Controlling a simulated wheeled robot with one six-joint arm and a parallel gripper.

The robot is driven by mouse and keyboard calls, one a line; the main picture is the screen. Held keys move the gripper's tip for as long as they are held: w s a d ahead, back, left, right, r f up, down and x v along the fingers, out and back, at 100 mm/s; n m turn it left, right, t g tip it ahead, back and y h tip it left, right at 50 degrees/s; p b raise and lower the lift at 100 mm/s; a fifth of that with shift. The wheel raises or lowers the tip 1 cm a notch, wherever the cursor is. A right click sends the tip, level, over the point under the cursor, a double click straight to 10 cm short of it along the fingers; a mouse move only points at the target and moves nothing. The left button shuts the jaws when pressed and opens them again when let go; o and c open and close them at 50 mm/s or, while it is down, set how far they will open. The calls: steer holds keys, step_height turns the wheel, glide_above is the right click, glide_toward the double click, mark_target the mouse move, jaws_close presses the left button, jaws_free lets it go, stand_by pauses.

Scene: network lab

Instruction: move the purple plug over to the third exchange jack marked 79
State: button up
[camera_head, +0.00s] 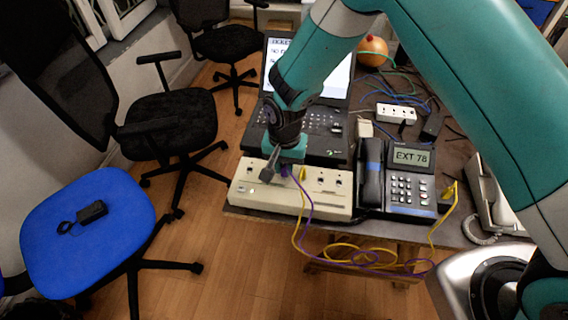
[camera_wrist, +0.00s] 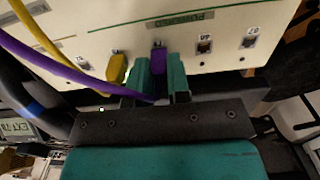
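The cream exchange box (camera_head: 240,193) stands at the table's front edge, with a row of jacks. The purple plug (camera_wrist: 158,59) is at the third jack from the left in the head view. My gripper (camera_wrist: 161,76) has its two green fingers against the plug's sides; I cannot tell how deep the plug sits. The purple cable (camera_wrist: 48,66) trails away from it. In the head view my gripper (camera_head: 287,166) is over the box and mostly hides the plug. The small jack labels are too blurred to read surely, and the one at the plug is partly hidden.
A yellow plug (camera_wrist: 116,69) sits in the neighbouring jack. Two empty jacks (camera_wrist: 204,47) are on the plug's other side. A desk phone (camera_head: 410,185) reading EXT 78 stands right of the box. Yellow and purple cables hang over the front edge. A blue chair (camera_head: 80,235) stands left.

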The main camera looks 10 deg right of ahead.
steer(key=o, duration=0.4)
steer(key=shift+r, duration=0.1)
step_height(320, 180, up, 17)
steer(key=shift+r+b, duration=0.1)
steer(key=shift+b, duration=0.65)
